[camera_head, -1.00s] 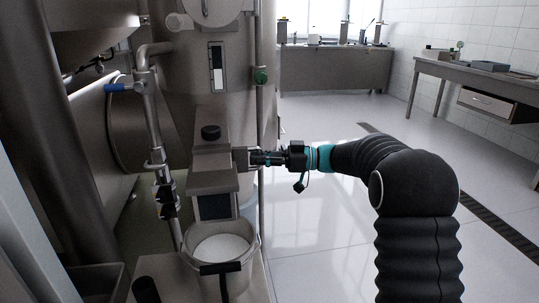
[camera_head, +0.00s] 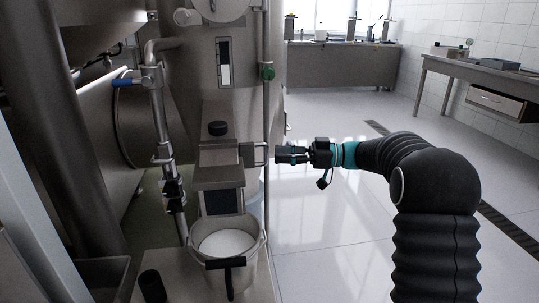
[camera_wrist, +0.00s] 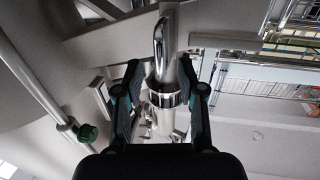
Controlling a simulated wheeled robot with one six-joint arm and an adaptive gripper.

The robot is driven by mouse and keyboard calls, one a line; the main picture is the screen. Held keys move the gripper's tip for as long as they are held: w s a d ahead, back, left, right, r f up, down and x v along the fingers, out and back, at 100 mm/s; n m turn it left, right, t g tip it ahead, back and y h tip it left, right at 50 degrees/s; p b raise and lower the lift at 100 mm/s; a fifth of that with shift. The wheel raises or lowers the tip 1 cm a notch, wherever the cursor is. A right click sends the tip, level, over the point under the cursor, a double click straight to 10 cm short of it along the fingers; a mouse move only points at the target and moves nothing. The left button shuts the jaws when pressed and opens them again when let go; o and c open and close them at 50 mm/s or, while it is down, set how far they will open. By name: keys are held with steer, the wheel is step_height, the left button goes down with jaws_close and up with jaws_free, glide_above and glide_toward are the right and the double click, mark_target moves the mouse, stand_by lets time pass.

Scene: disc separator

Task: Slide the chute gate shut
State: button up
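A bucket (camera_head: 250,272) holding white material stands under the chute. A vertical pipe (camera_head: 268,110) with a green knob (camera_head: 267,72) runs close behind the handle. A pipe with a blue-handled valve (camera_head: 125,82) is to the left. The floor to the right is clear.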

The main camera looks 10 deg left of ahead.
steer(key=d, duration=0.6)
steer(key=shift+w+d, duration=0.25)
steer(key=shift+d, duration=0.1)
